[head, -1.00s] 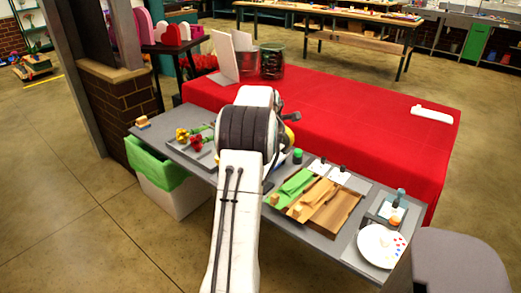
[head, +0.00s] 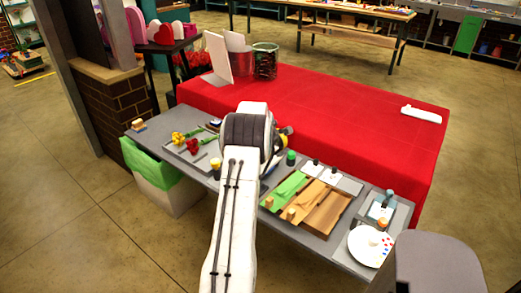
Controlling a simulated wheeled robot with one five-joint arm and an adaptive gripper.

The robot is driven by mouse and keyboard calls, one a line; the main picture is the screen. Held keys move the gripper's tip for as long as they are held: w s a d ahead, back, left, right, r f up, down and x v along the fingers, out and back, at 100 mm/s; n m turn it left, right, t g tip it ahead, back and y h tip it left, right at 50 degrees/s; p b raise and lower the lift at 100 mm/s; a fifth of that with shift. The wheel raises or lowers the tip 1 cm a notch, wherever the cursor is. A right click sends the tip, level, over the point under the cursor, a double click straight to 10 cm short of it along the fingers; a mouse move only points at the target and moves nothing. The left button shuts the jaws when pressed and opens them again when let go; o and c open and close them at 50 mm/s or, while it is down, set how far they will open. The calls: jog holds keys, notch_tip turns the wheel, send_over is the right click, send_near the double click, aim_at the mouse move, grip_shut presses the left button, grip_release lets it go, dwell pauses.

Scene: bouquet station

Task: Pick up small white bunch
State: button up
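I cannot make out a small white bunch for certain in the head view. Yellow flowers (head: 178,137) and red flowers (head: 193,146) with green stems lie on a grey tray at the left of the grey table (head: 335,251). My arm reaches over the middle of this table and hides part of it. My gripper is hidden behind the arm, so its fingers and anything in them do not show.
A long white object (head: 421,114) lies on the red-covered table (head: 340,115) behind. Wooden trays (head: 325,211), a green-capped bottle (head: 291,157) and a white palette (head: 369,246) stand right of my arm. A green-lined bin (head: 165,185) stands at left.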

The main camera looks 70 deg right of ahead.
jog(key=shift+o, duration=0.2)
grip_shut()
dwell(0.5)
